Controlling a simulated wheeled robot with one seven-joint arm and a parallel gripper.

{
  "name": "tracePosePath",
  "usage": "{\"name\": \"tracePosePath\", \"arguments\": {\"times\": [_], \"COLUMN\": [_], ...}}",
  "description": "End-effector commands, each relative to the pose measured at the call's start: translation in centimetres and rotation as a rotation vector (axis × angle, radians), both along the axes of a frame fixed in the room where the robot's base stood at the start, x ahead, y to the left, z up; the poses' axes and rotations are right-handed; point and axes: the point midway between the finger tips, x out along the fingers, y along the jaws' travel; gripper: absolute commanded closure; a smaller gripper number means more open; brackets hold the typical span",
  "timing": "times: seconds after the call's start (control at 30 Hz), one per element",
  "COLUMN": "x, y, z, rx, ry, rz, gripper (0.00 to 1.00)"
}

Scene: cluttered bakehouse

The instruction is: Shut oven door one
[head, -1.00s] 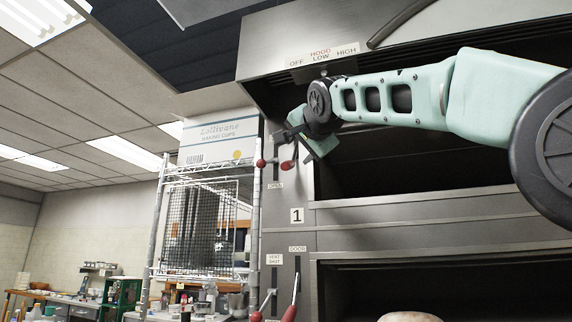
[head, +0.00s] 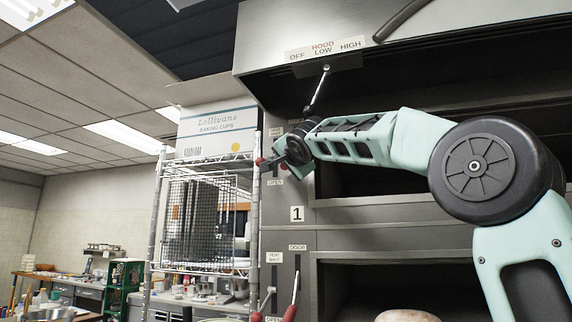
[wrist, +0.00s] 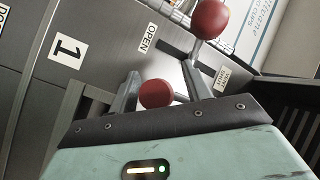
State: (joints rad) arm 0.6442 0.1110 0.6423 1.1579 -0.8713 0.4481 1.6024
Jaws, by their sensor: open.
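The oven's upper deck opening (head: 370,170) stands open and dark. To its left are two red-knobbed levers. The left knob (head: 259,161) shows clear of my gripper (head: 284,168), which is at the right lever. In the wrist view, my open gripper (wrist: 160,88) has that lever's red knob (wrist: 157,93) between its fingers. Whether the fingers touch it I cannot tell. The left lever's knob also shows in the wrist view (wrist: 210,18), beyond the fingers. An "OPEN" label (wrist: 148,38) is close by. The "1" plate (head: 297,214) sits below and right of the levers.
Lower vent and door levers (head: 295,290) stand under their labels. The lower opening (head: 385,285) is open, with a round loaf (head: 408,316) at its front. A hood lever (head: 319,88) hangs above my wrist. A wire rack (head: 205,220) with a baking-cup box (head: 208,130) stands left.

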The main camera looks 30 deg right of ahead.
Motion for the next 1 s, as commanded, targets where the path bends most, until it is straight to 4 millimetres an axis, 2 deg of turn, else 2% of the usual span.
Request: {"name": "tracePosePath", "arguments": {"times": [0.13,0.3,1.0], "x": [0.0,0.0,-0.7], "y": [0.0,0.0,0.9], "z": [0.0,0.0,1.2], "rx": [0.000,0.000,-0.004], "ry": [0.000,0.000,-0.006], "rz": [0.000,0.000,0.004], "gripper": [0.51,0.99,1.00]}}
